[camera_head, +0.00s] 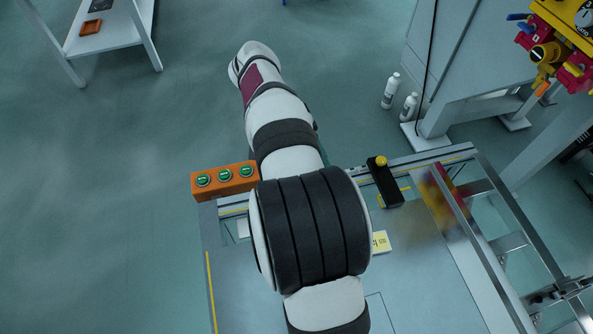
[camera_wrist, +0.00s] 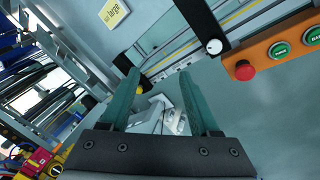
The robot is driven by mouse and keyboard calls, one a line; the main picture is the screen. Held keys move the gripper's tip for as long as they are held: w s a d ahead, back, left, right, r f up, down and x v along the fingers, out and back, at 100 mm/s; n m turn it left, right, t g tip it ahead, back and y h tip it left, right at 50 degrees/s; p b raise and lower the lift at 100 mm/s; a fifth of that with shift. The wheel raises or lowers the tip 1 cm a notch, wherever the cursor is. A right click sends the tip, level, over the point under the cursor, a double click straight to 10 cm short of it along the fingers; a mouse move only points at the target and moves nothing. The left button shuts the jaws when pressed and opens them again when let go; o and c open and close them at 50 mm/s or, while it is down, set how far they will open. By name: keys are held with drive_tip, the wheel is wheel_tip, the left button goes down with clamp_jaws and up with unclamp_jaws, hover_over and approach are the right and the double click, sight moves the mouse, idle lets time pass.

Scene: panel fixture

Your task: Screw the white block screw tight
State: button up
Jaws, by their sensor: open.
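In the wrist view my gripper (camera_wrist: 160,75) shows two teal fingers, apart, with an open gap between them.
An orange box (camera_head: 225,180) with green buttons sits at the table's (camera_head: 225,300) back left edge. A black box with a yellow knob (camera_head: 381,161) stands to its right. A yellow label plate (camera_head: 379,242) lies beside my arm. A metal frame (camera_head: 508,235) bounds the right side.

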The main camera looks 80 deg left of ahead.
drive_tip(key=s+a+r+n+y, duration=0.1)
drive_tip(key=s+n, duration=0.4)
drive_tip(key=n, duration=1)
drive_tip(key=s+a+r+n+y, duration=0.1)
drive_tip(key=s+n, duration=0.4)
drive_tip(key=n, duration=1.1)
drive_tip(key=shift+y, duration=0.3)
drive_tip(key=x, duration=1.5)
drive_tip(key=shift+f, duration=0.15)
clamp_jaws()
